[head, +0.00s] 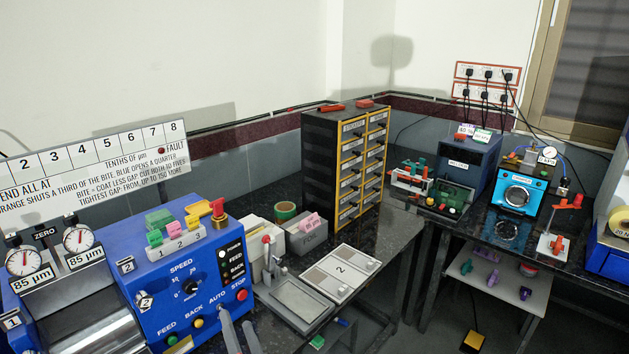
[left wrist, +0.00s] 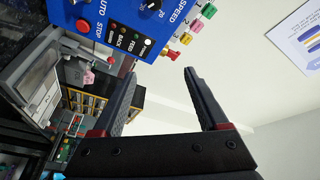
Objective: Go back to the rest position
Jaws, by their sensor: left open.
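My left gripper (head: 239,326) shows at the bottom edge of the head view, in front of the lower right corner of the blue machine (head: 150,290). Its two grey fingers are apart with nothing between them. In the left wrist view the gripper (left wrist: 161,63) is open and empty, with the blue machine (left wrist: 125,25) beyond the fingertips, turned on its side in the picture. I cannot tell the exact gap to the machine. My right gripper is in neither view.
Right of the machine, the dark bench holds a grey tray (head: 300,302), a white panel marked 2 (head: 341,288) and a drawer cabinet (head: 318,160). A second bench with a light blue device (head: 520,192) stands at the right. A red knob (head: 241,295) sits near my left gripper.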

